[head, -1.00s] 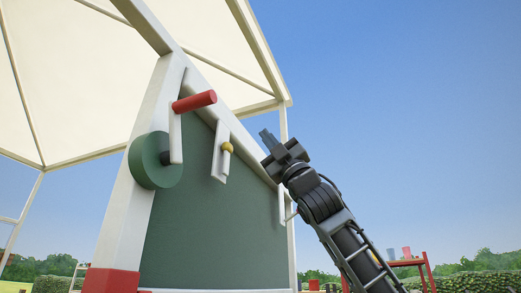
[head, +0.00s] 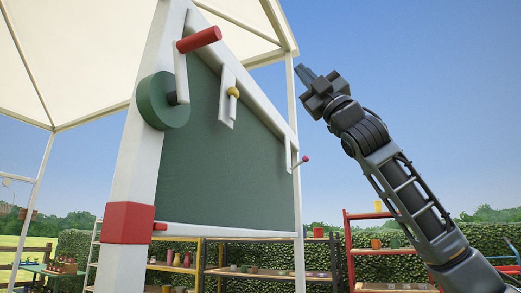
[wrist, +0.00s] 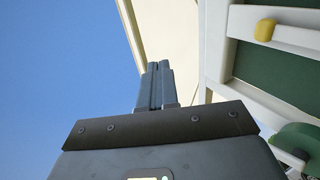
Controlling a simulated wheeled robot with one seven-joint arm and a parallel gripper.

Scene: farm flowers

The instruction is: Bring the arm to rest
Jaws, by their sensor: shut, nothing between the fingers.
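My gripper (head: 303,73) is raised at the upper middle of the head view, against the sky, just right of the board frame's white post. Its fingers are together and hold nothing; the wrist view shows the two dark fingers (wrist: 158,84) side by side. My arm runs from it down to the lower right corner. The gripper appears apart from the board, though the exact distance is hard to tell.
A green board (head: 225,160) in a white frame carries a red-handled crank (head: 198,39), a yellow knob (head: 234,92) and a pink knob (head: 306,159). A pale canopy (head: 60,60) hangs above. Shelves with pots (head: 260,273) and a red rack (head: 349,250) stand behind. Open sky lies right.

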